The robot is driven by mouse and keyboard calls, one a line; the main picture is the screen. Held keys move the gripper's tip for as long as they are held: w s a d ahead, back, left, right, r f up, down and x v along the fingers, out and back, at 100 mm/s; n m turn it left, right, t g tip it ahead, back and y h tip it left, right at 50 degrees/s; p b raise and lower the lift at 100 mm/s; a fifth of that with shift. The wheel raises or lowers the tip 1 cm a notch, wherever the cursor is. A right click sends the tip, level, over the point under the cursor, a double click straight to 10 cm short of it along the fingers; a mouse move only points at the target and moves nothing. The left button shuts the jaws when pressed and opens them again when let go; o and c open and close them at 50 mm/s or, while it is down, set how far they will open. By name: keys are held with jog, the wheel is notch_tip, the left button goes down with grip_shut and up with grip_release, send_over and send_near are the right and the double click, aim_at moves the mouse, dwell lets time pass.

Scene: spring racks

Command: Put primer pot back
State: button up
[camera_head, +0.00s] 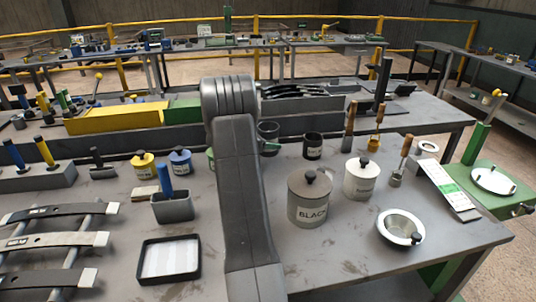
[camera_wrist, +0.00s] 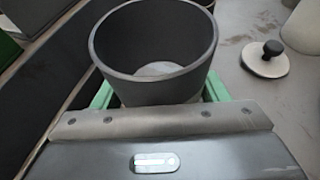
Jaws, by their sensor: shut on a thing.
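A dark grey open pot (camera_wrist: 155,55) is between the green fingers of my gripper (camera_wrist: 160,95), which is shut on it. The wrist view looks into its mouth, and something pale shows at the bottom. In the head view this pot (camera_head: 268,131) shows only partly, behind my arm. I cannot read a label on it, nor tell whether it touches the bench. A white lidded pot (camera_head: 361,180) with an unreadable label stands to the right. A small dark pot (camera_head: 313,147) with a pale label stands nearer the held one.
A large grey pot marked BLACK (camera_head: 308,207) stands in front, with a white bowl (camera_head: 400,229) to its right. Brushes (camera_head: 375,135) stand at the right. A dark ledge (camera_head: 310,125) runs behind. A pale disc with a black knob (camera_wrist: 264,60) shows right of the held pot.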

aim_at(268, 152)
jog(key=shift+f, duration=2.15)
jog(key=shift+f, duration=0.2)
jog(key=o, duration=1.4)
jog(key=shift+c, duration=0.2)
jog(key=shift+r, duration=0.1)
jog(key=shift+r+p, duration=0.2)
jog(key=shift+p, duration=0.1)
jog(key=b+v, duration=0.2)
jog(key=v, duration=1)
jog(key=shift+s+f, duration=0.1)
jog(key=shift+f, duration=0.1)
